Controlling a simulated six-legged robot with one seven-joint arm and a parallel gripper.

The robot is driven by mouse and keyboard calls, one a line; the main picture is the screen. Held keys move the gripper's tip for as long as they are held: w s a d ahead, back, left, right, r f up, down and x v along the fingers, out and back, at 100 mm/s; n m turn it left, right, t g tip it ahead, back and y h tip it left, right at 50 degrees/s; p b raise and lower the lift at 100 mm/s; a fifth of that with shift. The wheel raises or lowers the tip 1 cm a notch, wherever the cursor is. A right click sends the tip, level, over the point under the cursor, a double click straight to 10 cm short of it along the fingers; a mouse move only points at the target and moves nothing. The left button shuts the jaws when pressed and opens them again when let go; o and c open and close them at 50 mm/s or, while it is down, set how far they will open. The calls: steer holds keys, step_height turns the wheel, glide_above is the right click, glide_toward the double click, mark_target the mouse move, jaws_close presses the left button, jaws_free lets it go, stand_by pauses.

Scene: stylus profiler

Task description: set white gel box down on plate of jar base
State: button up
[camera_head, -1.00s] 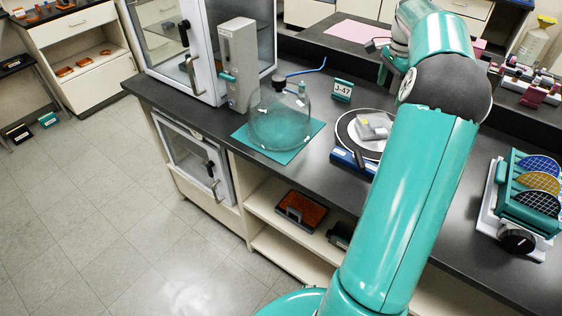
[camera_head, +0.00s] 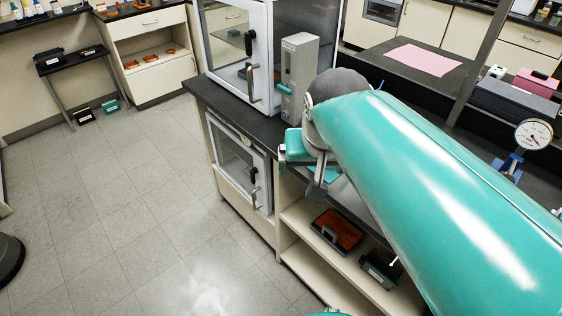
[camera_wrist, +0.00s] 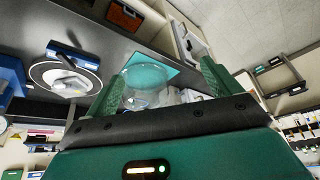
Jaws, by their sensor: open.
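The round plate of the jar base (camera_wrist: 46,75), pale with a dark ring and a blue block at its edge, is at the left in the wrist view. A whitish box (camera_wrist: 68,86), which looks like the white gel box, rests on it. My gripper (camera_wrist: 160,84) is open, its two green fingers apart with nothing held. A clear glass bell jar (camera_wrist: 141,92) on a teal mat (camera_wrist: 152,72) shows beyond and between the fingers; I cannot tell the distance. In the head view my arm hides the plate and box.
A glass-fronted cabinet (camera_head: 238,50) and a grey upright unit (camera_head: 299,75) stand on the counter near my arm. A pink sheet (camera_head: 423,58) lies on the rear bench. Below are shelves with an orange-topped tray (camera_head: 337,231). The floor at left is open.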

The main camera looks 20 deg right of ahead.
steer(key=s+a+f+n+t+y, duration=0.1)
steer(key=s+a+f+n, duration=0.2)
steer(key=s+a, duration=0.1)
steer(key=shift+s+f, duration=0.25)
steer(key=shift+s, duration=0.2)
